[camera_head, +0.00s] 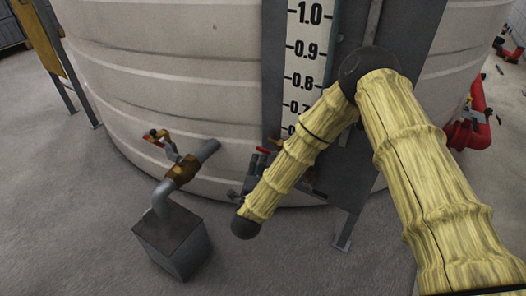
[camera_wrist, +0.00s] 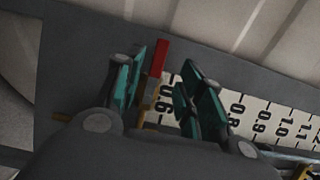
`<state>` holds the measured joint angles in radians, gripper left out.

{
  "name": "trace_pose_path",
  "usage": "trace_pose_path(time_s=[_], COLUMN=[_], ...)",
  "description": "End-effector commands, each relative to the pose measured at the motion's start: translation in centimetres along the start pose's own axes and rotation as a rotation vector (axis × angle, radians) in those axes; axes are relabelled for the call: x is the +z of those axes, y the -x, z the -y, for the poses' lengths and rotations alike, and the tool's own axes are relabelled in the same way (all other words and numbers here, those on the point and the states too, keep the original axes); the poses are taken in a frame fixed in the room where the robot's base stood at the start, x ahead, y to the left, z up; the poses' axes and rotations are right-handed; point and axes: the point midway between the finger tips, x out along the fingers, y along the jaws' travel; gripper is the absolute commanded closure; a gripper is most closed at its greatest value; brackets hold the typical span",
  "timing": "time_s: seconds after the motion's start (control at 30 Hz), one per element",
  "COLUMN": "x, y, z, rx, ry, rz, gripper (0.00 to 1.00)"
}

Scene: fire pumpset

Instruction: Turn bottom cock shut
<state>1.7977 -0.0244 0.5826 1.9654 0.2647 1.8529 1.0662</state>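A cock with a red lever is at the low end of the level gauge. In the wrist view the red lever (camera_wrist: 159,58) stands between my gripper's (camera_wrist: 164,76) two green-padded fingers, nearer the left one. The fingers are apart, with a gap on the right side of the lever. I cannot tell whether the left finger touches it. A brass-coloured part shows below the lever, and the cock's body is mostly hidden by the gripper. In the head view a small red lever (camera_head: 263,150) shows beside my arm, which hides most of the gripper.
The gauge scale (camera_head: 306,55) runs up the pale ribbed tank (camera_head: 180,70). A second, brass valve (camera_head: 183,170) with a red-orange handle sits on a pipe at left, above a grey block (camera_head: 173,243). Red piping (camera_head: 472,120) stands at right.

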Motion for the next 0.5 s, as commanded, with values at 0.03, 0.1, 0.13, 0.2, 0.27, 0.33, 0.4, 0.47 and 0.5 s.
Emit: trace_pose_path(time_s=[0.03, 0.1, 0.13, 0.2, 0.27, 0.33, 0.4, 0.47, 0.5], x=[0.0, 0.0, -0.1, 0.0, 0.0, 0.0, 0.0, 0.0, 0.0], y=[-0.9, -2.1, -2.6, -3.7, -4.6, -5.6, -6.4, -7.0, -7.3], z=[-0.1, -0.2, -0.1, -0.1, -0.1, -0.1, -0.1, -0.1, -0.1], rx=[-0.002, -0.001, -0.002, -0.002, -0.001, -0.002, 0.0, -0.001, 0.0], ry=[0.0, 0.001, 0.001, 0.001, 0.001, 0.001, 0.002, 0.002, 0.002], rz=[-0.001, -0.001, -0.001, -0.001, 0.0, 0.0, 0.0, 0.0, 0.0], gripper=[0.62, 0.62, 0.62, 0.62, 0.62, 0.62, 0.62, 0.62, 0.62])
